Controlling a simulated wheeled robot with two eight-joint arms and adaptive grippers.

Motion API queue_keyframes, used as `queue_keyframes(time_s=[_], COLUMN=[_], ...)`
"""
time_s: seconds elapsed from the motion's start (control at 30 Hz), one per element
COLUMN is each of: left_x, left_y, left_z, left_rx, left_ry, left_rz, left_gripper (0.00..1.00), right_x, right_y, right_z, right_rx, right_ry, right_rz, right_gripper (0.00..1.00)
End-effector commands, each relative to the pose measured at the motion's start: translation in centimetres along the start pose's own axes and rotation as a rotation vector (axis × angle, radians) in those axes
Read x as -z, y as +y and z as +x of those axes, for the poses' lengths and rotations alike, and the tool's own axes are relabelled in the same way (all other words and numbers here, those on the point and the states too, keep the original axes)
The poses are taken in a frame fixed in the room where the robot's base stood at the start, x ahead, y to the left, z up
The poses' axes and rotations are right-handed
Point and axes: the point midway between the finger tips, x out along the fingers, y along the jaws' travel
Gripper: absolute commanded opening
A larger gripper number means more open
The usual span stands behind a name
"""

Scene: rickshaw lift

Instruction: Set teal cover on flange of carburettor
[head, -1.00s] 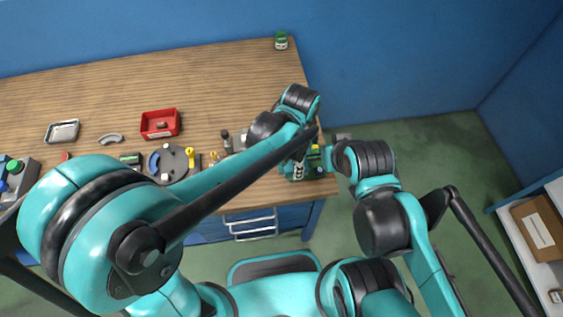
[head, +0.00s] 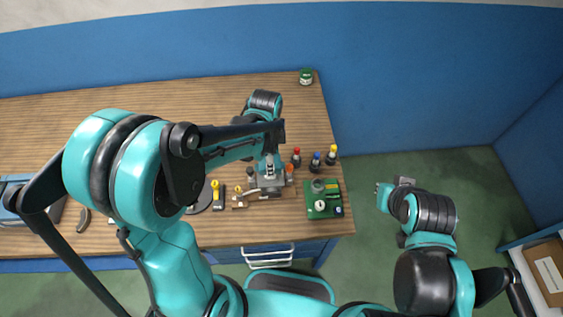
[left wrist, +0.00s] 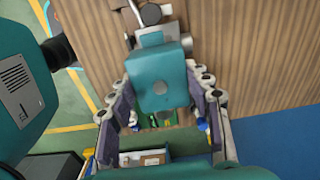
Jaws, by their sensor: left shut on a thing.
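The teal cover (left wrist: 160,85) is a rounded block with a round mark on its face. In the left wrist view it sits between the two fingers of my left gripper (left wrist: 163,112), which is shut on it. In the head view my left gripper (head: 268,172) is low over the worktop, left of the green board; the arm hides much around it. I cannot surely pick out the carburettor; a grey and black metal part (left wrist: 150,15) shows just beyond the cover. My right gripper (head: 384,196) is off the table's right side, too small to read.
A green board (head: 333,211) with a grey round part and a white dial lies at the table's front right corner. Bottles with red, blue and yellow (head: 333,153) tops stand behind it. A green jar (head: 306,77) is at the back. Yellow-handled tools (head: 216,194) lie to the left.

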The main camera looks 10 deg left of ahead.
Motion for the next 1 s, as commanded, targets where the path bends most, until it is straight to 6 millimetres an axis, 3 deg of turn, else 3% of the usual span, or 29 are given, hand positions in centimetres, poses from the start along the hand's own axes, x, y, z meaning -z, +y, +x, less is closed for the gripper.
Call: queue_keyframes(time_s=[0.37, 0.8, 1.0], left_x=[-0.5, -0.5, -0.5], left_y=[-0.1, -0.1, -0.1], left_z=[1.0, 5.4, 6.4], left_rx=[0.000, 0.000, 0.000], left_ry=[0.000, 0.000, 0.000], left_rz=[0.002, 0.003, 0.003], left_gripper=[0.14, 0.14, 0.14], right_x=[-0.4, -2.4, -2.9], right_y=[0.0, 0.0, 0.0], right_z=[0.6, 3.4, 4.0], right_rx=[0.000, 0.000, 0.000], right_ry=[0.000, 0.000, 0.000], right_rz=[0.000, 0.000, 0.000], right_gripper=[0.00, 0.00, 0.00])
